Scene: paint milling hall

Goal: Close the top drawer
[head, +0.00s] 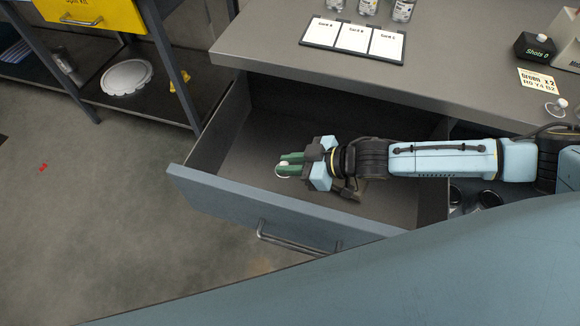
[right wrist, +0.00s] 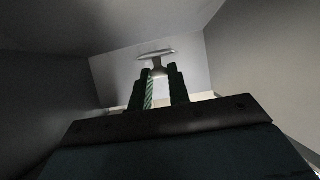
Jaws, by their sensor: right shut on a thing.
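The top drawer (head: 250,205) stands pulled out from under the grey worktop, with a blue-grey front and a metal bar handle (head: 290,240). My right arm reaches in from the right across the drawer. My right gripper (head: 287,163) is over the open drawer, near the inside of its front, away from the handle. It is shut on a small pale thing (right wrist: 157,62) with a wide flat end, which shows between the fingertips in the right wrist view. I cannot tell exactly what it is. My left gripper is not in view.
The worktop (head: 290,40) holds a board with three white cards (head: 353,38), bottles and a dark "Shots" box (head: 535,47).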

